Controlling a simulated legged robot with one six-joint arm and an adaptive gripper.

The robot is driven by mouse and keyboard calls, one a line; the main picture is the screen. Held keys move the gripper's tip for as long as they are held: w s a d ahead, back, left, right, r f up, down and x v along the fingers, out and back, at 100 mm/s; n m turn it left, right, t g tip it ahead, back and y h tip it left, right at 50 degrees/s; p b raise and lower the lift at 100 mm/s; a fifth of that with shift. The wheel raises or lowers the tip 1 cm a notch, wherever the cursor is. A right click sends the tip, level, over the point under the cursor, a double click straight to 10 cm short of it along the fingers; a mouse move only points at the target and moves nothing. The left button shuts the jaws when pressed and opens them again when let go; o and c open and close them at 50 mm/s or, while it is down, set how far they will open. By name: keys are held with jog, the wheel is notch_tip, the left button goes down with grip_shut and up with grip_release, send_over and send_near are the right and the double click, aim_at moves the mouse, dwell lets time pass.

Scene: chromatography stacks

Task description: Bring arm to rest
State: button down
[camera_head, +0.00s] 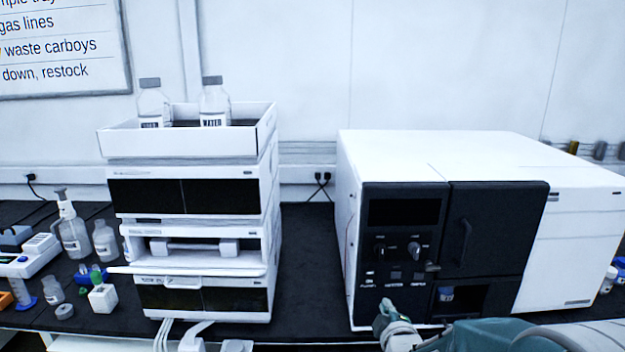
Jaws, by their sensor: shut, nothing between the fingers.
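My arm (490,335) reaches in from the lower right, teal and grey, in front of the wide white instrument (440,150). My gripper (388,312) is at its left end, low in front of the instrument's dark control panel (400,225). The gripper is shut and holds nothing. The lower part of the arm is cut off by the picture's bottom edge. I cannot tell whether the gripper touches the panel or bench edge.
A white chromatography stack (190,260) stands left, with a tray (115,143) on top holding two bottles (154,103). Bottles and small items crowd the far left bench. A strip of dark bench (303,265) between stack and instrument is clear.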

jog(key=s+r+m+g, duration=0.3)
jog(key=s+m+g, duration=0.2)
jog(key=s, duration=0.8)
jog(key=s+r+m+g, duration=0.3)
jog(key=s+m+g, duration=0.2)
jog(key=s, duration=0.8)
jog(key=m, duration=0.3)
jog(key=shift+s+a, duration=0.3)
jog(key=shift+s, duration=0.1)
jog(key=shift+a, duration=0.1)
